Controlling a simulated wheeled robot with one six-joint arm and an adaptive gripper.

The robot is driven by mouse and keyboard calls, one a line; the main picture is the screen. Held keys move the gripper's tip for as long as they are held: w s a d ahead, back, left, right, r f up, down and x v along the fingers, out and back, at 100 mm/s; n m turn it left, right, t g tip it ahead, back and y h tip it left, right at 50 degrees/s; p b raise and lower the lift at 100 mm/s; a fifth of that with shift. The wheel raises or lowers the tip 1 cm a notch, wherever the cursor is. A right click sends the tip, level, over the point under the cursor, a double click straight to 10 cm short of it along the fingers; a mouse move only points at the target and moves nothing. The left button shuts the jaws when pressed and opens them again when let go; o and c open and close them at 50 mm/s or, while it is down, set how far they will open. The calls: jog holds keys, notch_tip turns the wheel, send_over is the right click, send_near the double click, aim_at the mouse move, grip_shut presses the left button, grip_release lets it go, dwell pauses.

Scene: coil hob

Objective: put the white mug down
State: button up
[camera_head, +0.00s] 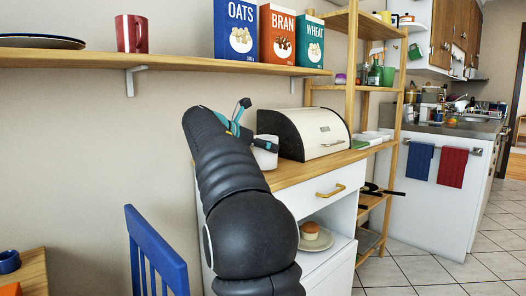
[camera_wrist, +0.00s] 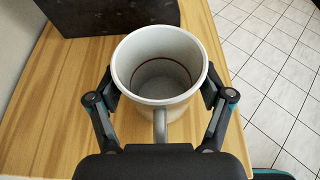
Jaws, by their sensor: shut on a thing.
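The white mug (camera_wrist: 160,42) is upright between the fingers of my gripper (camera_wrist: 160,98) in the wrist view. My gripper is shut on its sides, and the handle points toward my palm. The mug looks empty, with a dark red line inside. It is over the wooden top of the white cabinet (camera_wrist: 50,120); I cannot tell whether its base touches the wood. In the head view the mug (camera_head: 265,153) shows beside the bread bin, partly hidden by my gripper (camera_head: 258,140) and arm.
The bread bin (camera_head: 312,133) stands just behind the mug; its dark side (camera_wrist: 110,14) shows in the wrist view. A shelf (camera_head: 170,60) with cereal boxes (camera_head: 282,40) and a red mug (camera_head: 131,34) is above. The wood left of the mug is bare. Tiled floor (camera_wrist: 275,75) lies beyond the right edge.

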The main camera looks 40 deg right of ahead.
jog(key=shift+f, duration=0.25)
jog(key=o, duration=1.3)
jog(key=shift+a+r, duration=0.2)
jog(key=p+v, duration=0.1)
jog(key=v, duration=1)
jog(key=shift+a, duration=0.3)
jog(key=shift+s, duration=0.1)
